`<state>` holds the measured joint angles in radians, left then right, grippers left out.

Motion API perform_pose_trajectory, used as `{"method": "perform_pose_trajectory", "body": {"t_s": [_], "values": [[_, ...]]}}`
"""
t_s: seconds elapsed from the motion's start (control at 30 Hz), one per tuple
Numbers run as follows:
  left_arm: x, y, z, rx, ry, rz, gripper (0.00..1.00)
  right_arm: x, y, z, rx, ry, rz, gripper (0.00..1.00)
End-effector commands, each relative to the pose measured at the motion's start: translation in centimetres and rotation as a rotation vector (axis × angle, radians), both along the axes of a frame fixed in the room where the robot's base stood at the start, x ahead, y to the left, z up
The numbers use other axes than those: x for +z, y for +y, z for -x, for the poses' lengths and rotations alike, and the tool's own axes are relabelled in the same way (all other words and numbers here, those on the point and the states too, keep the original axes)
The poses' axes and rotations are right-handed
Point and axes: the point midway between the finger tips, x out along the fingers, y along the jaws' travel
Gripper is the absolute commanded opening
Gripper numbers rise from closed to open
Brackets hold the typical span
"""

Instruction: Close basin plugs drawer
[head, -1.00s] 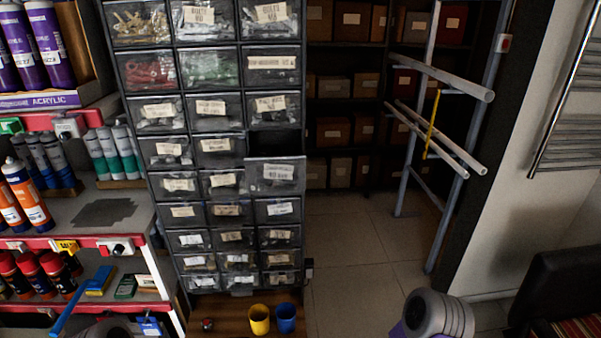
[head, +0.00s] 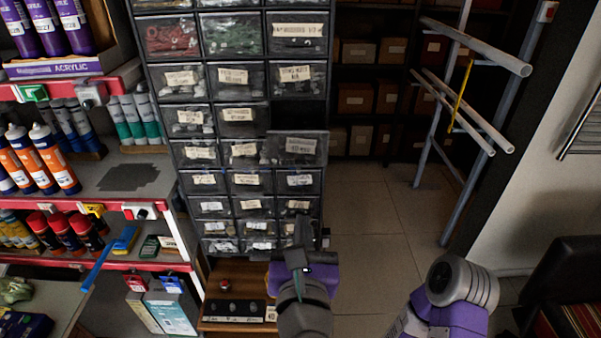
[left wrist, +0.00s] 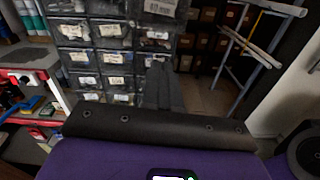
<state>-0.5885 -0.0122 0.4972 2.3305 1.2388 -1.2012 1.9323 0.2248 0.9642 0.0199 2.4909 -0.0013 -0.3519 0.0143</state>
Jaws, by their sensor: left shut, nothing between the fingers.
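One small drawer (head: 296,150) in the right column of the dark drawer cabinet (head: 245,8) stands pulled out, with a black gap above its front. Its pale label is too blurred to read. Its front seems to show at the top of the left wrist view (left wrist: 157,12). My left gripper (head: 303,222) is shut and empty, below the open drawer and in front of the lower drawers. Its closed fingers (left wrist: 160,80) point up toward the cabinet in the left wrist view. Part of my right arm shows at lower right; its gripper is out of view.
Shelves (head: 150,208) with tubes and spray cans stand close on the left. A rack with grey pipes (head: 475,45) stands right of the cabinet. A wooden ledge (head: 215,290) lies under the drawers. The tiled floor (head: 375,220) right of the cabinet is clear.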

Motion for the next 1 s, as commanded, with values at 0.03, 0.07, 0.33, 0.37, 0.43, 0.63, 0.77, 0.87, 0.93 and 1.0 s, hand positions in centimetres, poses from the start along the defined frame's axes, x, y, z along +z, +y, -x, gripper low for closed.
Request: {"method": "perform_pose_trajectory", "body": {"t_s": [0.03,0.07,0.33,0.37,0.43,0.63,0.77,0.87,0.93,1.0], "values": [[0.8,0.1,0.7,0.004,-0.01,0.049,0.0,0.1,0.0,0.0,0.0,0.0,0.0,0.66],[1.0,0.1,0.9,0.007,-0.013,0.069,0.0,0.1,0.0,0.0,0.0,0.0,0.0,0.66],[1.2,0.3,-1.9,0.017,-0.011,0.101,0.0,0.4,0.0,0.0,0.0,0.0,0.0,0.66],[1.2,0.3,-2.6,0.016,-0.011,0.101,0.0,0.5,0.0,0.0,0.0,0.0,0.0,0.66],[1.2,0.3,-4.2,0.017,-0.01,0.099,0.0,0.6,0.0,0.0,0.0,0.0,0.0,0.66],[1.2,0.3,-8.5,0.016,-0.011,0.099,0.0,1.1,0.0,0.0,0.0,0.0,0.0,0.66],[1.3,0.3,-10.6,0.014,-0.012,0.098,0.0,1.5,0.0,0.0,0.0,0.0,0.0,0.66],[1.3,0.3,-11.8,0.014,-0.013,0.098,0.0,1.6,0.0,0.0,0.0,0.0,0.0,0.66],[1.3,0.2,-12.3,0.012,-0.013,0.099,0.0,1.7,0.0,0.0,0.0,0.0,0.0,0.66],[1.3,0.2,-12.6,0.012,-0.014,0.099,0.0,1.7,0.0,0.0,0.0,0.0,0.0,0.66]]}}
